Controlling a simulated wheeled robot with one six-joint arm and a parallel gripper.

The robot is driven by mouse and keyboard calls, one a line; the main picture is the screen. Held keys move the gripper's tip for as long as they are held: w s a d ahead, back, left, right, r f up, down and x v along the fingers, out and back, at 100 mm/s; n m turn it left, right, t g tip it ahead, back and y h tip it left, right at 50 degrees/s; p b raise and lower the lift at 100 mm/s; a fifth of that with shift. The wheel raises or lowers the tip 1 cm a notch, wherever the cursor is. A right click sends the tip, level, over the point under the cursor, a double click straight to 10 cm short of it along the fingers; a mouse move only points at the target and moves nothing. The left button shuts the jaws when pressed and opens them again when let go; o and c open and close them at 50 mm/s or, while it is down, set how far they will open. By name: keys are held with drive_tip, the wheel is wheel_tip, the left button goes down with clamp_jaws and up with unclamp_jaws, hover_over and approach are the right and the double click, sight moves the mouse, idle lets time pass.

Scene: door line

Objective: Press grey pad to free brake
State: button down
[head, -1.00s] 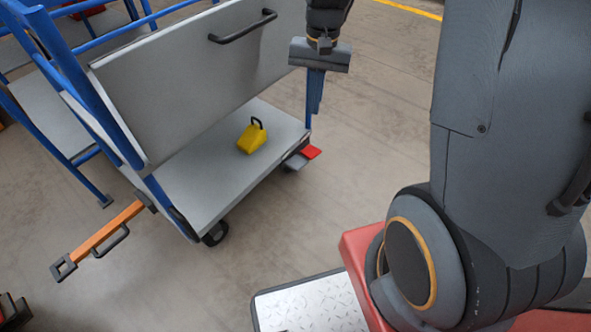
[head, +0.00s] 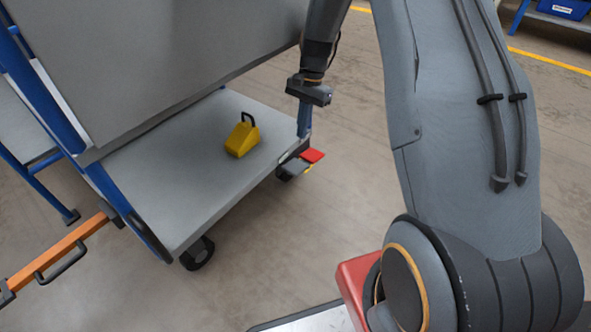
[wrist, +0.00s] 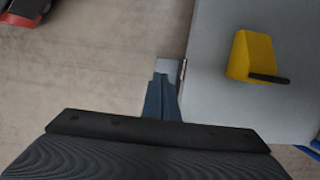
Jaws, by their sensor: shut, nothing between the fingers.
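The grey pad (head: 295,167) sits low at the near right corner of the trolley, beside a red pad (head: 312,156). My gripper (head: 304,124) is shut and empty, pointing down above that corner. In the wrist view the shut fingers (wrist: 160,92) point at a small light-grey patch (wrist: 169,65) beside the deck edge. I cannot tell whether that patch is the grey pad, or whether the fingertips touch it.
The trolley's grey deck (head: 185,170) carries a yellow wheel chock (head: 242,139). A tall grey panel (head: 165,60) stands over the deck. An orange tow bar (head: 57,253) sticks out at left. Bare floor lies right of the trolley.

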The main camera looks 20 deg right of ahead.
sight(295, 173)
drive_tip(key=shift+f, duration=0.15)
drive_tip(key=b+x, duration=0.7)
drive_tip(key=x, duration=0.6)
drive_tip(key=shift+f, duration=0.4)
